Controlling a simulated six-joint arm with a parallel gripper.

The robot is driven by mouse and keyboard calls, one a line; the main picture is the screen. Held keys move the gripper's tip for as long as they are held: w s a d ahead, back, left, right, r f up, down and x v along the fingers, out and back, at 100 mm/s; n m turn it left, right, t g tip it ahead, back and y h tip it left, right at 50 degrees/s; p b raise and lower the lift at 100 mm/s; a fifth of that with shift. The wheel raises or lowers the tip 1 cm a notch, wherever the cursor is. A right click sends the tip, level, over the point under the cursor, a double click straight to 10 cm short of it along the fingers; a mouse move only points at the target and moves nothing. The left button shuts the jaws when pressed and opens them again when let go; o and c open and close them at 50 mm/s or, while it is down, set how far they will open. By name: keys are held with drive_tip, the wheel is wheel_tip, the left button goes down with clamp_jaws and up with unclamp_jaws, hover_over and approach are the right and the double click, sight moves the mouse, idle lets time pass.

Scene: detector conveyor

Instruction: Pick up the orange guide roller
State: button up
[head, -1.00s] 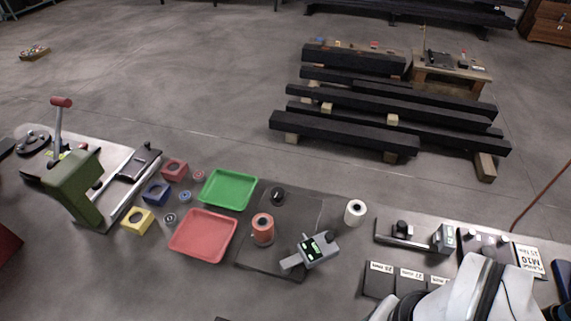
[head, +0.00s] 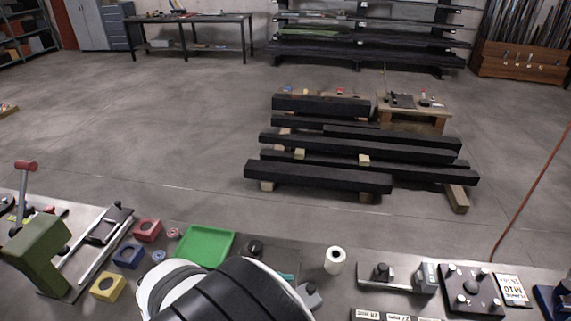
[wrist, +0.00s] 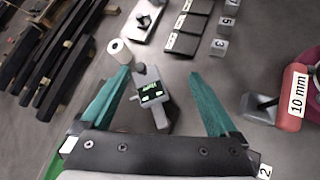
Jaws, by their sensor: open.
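The orange guide roller does not show in either current view. In the head view, my arm covers the part of the bench where it stood. My gripper (wrist: 158,77) is open in the wrist view, its two teal fingers wide apart with nothing held. A grey gauge with a lit display (wrist: 150,95) lies between and beyond the fingers. A white roller (wrist: 120,51) stands just past the left fingertip. The white roller also shows upright in the head view (head: 335,260).
A red part labelled 10 mm (wrist: 297,92) is at the right of the wrist view. Dark labelled plates (wrist: 186,33) lie beyond.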

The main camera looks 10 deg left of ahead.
drive_tip(key=s+a+f+n+t+y, duration=0.1)
drive_tip(key=a+f+n+t+y, duration=0.15)
drive_tip(key=a+n, duration=0.45)
drive_tip(key=s+a+f+n+t+y, duration=0.1)
drive_tip(key=a+f+n+t, duration=0.3)
drive_tip(key=a, duration=0.5)
drive_tip(key=shift+n+t+y, duration=0.25)
drive_tip(key=shift+n, duration=0.05)
drive_tip(key=x, duration=1.5)
drive_tip(key=shift+d+f, duration=0.25)
drive_tip(key=shift+f, duration=0.2)
clamp_jaws()
drive_tip(key=shift+r, duration=0.15)
